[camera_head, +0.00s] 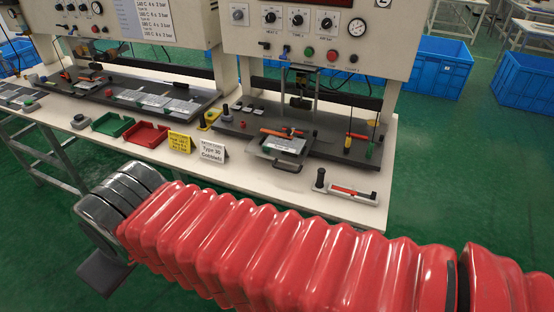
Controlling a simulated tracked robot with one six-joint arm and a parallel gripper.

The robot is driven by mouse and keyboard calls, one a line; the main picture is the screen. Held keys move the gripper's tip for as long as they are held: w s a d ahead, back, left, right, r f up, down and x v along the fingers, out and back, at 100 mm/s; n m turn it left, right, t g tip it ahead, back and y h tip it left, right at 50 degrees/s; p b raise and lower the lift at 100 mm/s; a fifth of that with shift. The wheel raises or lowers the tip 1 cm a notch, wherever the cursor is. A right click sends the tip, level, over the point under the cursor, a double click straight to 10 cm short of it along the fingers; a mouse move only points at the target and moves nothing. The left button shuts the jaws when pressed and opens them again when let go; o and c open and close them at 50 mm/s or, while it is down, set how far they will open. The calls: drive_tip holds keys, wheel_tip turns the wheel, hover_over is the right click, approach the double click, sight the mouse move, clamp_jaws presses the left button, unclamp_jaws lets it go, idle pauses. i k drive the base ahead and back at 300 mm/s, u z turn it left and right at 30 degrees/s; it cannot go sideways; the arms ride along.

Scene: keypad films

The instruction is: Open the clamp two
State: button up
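My arm, in a red ribbed sleeve, crosses the front of the view. Its dark end, with my gripper (105,270), is at the lower left, in front of the bench and apart from it. The fingers are not clearly visible, so I cannot tell whether they are open or shut. No readable label marks clamp two. The right machine has a dark fixture plate (325,148) with an orange bar (280,133), perhaps a clamp part, by a keypad film (283,146). The left machine's fixture (140,98) holds more films. Clamp positions are too small to tell.
Blue crates (442,66) stand behind. Green floor is clear at right.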

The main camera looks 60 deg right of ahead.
sight(289, 137)
drive_tip(key=z, duration=1.55)
drive_tip(key=k, duration=1)
drive_tip(key=z, duration=0.35)
drive_tip(key=i, duration=1)
drive_tip(key=u, duration=0.05)
